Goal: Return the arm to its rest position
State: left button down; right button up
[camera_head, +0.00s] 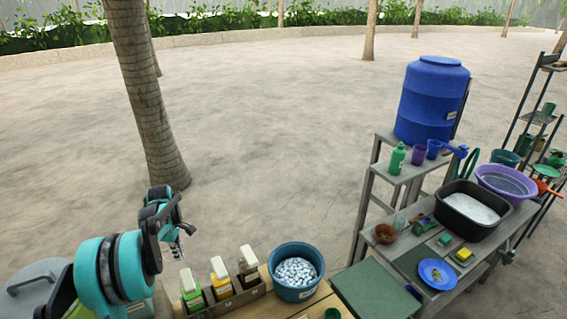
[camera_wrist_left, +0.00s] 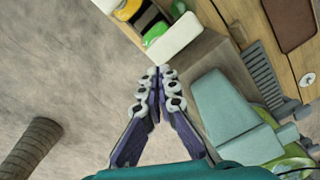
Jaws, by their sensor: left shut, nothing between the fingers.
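My left arm comes in at the lower left of the head view, teal and dark grey. My left gripper (camera_head: 184,236) is beside the left end of the wooden table, close to the row of bottles. In the left wrist view my left gripper (camera_wrist_left: 163,72) is shut and empty, its fingertips meeting. The fingertips appear near a white-capped bottle (camera_wrist_left: 174,38), but I cannot tell whether they touch it. My right gripper is in neither view.
A wooden holder with several bottles (camera_head: 220,279) and a blue bucket of white pieces (camera_head: 296,273) stand on the near table. A grey washing bench with a black basin (camera_head: 468,211) and a blue tank (camera_head: 431,99) is at right. A tree trunk (camera_head: 147,95) rises behind my arm. Open sandy ground lies beyond.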

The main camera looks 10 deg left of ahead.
pick_arm(q)
jog(key=s+d+r+m+t+b, duration=0.1)
jog(key=s+d+m+t+b, duration=0.1)
jog(key=s+d+m+b, duration=0.5)
jog(key=s+d+r+m+t+b, duration=0.1)
jog(key=d+m+b, duration=0.3)
jog(key=d, duration=0.7)
jog(key=s+d+f+m+t+b, duration=0.4)
jog(key=s+d+f+m+b, duration=0.5)
jog(key=s, duration=0.5)
jog(key=d+f+b, duration=0.2)
jog(key=d, duration=0.1)
jog(key=shift+d+f, duration=0.25)
jog(key=shift+f, duration=0.15)
jog(key=shift+s+a, duration=0.1)
